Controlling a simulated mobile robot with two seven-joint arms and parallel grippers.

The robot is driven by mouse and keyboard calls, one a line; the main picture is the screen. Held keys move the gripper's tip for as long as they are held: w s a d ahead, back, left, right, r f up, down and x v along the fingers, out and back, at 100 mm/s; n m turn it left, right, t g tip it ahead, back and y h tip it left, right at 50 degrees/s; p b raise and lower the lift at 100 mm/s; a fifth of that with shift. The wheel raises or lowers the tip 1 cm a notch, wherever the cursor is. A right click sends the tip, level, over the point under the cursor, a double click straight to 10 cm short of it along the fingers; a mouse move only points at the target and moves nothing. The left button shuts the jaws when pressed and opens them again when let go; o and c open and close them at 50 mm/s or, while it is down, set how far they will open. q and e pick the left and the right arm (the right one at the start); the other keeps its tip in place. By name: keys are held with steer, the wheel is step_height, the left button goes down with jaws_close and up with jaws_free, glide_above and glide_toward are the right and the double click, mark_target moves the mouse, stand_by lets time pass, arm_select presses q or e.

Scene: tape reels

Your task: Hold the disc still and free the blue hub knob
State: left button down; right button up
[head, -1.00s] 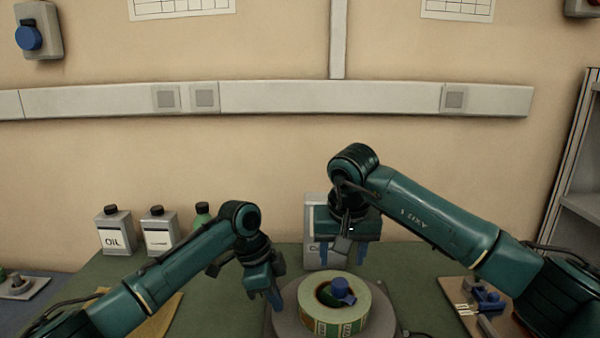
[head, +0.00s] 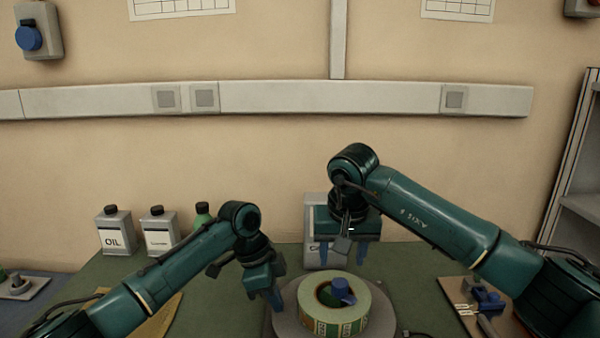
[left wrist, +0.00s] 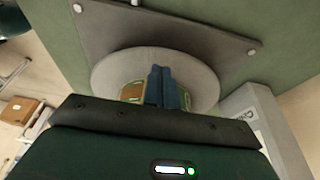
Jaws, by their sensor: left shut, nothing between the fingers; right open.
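The grey disc (head: 287,323) lies on the green bench and carries a pale green tape reel (head: 313,311). The blue hub knob (head: 342,289) stands in the reel's centre. My left gripper (head: 277,306) is shut and empty, its blue fingers pointing down at the left edge of the disc, beside the reel. In the left wrist view the shut fingers (left wrist: 167,90) cover part of the reel above the disc (left wrist: 112,70); contact cannot be told. My right gripper (head: 342,263) is open and empty, pointing down, above and behind the knob in the picture.
An oil can (head: 114,238), a second can (head: 159,237) and a green bottle (head: 203,217) stand at the back left. A grey box (head: 311,212) stands behind my right gripper. A brown board with a blue item (head: 488,299) lies at the right.

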mark_target(341, 281)
arm_select(q)
steer(key=shift+s+f, duration=0.1)
steer(key=shift+f, duration=0.8)
stand_by(0.8)
steer(key=shift+f, duration=0.1)
arm_select(e)
steer(key=m, duration=0.1)
steer(key=m+h, duration=0.1)
steer(key=m, duration=0.1)
steer(key=shift+s+a+f+t, duration=0.1)
steer(key=shift+a+f+t, duration=0.05)
steer(key=shift+a+t, duration=0.25)
steer(key=m, duration=0.1)
steer(key=m+h, duration=0.1)
steer(key=shift+d+f+m, duration=0.25)
steer(key=shift+f+m, duration=0.05)
steer(key=shift+f, duration=2.3)
